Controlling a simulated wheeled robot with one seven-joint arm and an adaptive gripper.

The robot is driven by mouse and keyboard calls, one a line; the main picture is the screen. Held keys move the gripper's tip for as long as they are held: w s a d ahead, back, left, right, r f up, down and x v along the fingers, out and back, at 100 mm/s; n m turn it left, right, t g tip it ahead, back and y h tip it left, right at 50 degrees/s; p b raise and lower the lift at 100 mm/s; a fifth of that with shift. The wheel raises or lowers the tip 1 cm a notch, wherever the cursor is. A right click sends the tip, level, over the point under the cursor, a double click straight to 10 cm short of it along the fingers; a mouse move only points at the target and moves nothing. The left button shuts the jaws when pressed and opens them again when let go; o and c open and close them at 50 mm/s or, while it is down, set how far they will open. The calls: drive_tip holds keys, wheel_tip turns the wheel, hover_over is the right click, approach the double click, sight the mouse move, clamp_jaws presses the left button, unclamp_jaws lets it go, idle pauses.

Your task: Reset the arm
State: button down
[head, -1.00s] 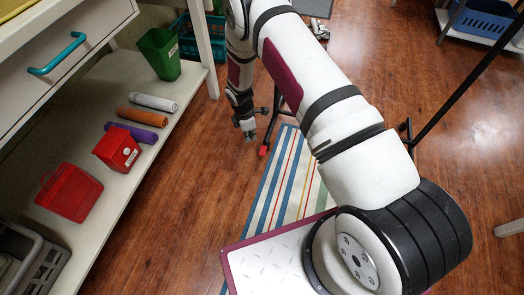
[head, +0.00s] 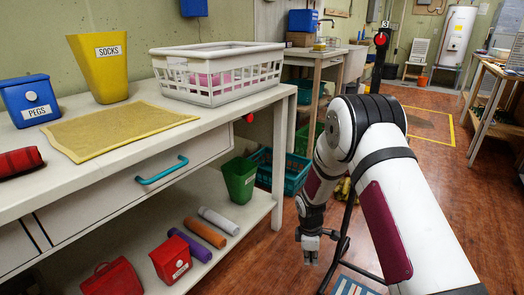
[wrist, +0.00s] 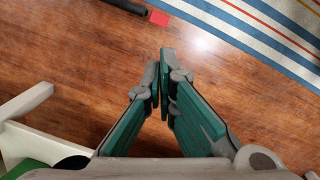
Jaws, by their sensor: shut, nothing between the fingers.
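My gripper (head: 310,247) hangs down at the end of my arm in the head view, beside the right end of the workbench's lower shelf. In the wrist view my gripper (wrist: 162,85) points at the wooden floor. Its green-padded fingers meet at the tips with nothing between them. My arm is bent, with the forearm hanging downward in front of the teal basket.
The white workbench (head: 120,170) on the left bears a laundry basket (head: 215,95), yellow socks bin (head: 100,75), blue pegs box (head: 30,103) and yellow mat (head: 110,133). A green bin (head: 239,185) stands on its lower shelf. Striped rug (wrist: 265,40) lies near my gripper. Open floor extends at right.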

drive_tip(key=s+d+r+m, duration=0.1)
drive_tip(key=s+r+m, duration=0.3)
drive_tip(key=r, duration=0.7)
drive_tip(key=s+d+r+m, duration=0.1)
drive_tip(key=s+r, duration=0.5)
drive_tip(key=r, duration=0.4)
drive_tip(key=s+d+r+m, duration=0.1)
drive_tip(key=s+r+m, duration=0.3)
drive_tip(key=r, duration=0.7)
drive_tip(key=s+r+m+y+p, duration=0.1)
drive_tip(key=s+r+m, duration=0.25)
drive_tip(key=s, duration=1.05)
drive_tip(key=s+r+m, duration=0.3)
drive_tip(key=s+r, duration=0.1)
drive_tip(key=s, duration=1.1)
wheel_tip(320, 180, up, 40)
drive_tip(key=t+p, duration=0.4)
drive_tip(key=p, duration=3.4)
drive_tip(key=shift+w+a, duration=0.2)
drive_tip(key=shift+w, duration=0.05)
drive_tip(key=shift+d, duration=0.1)
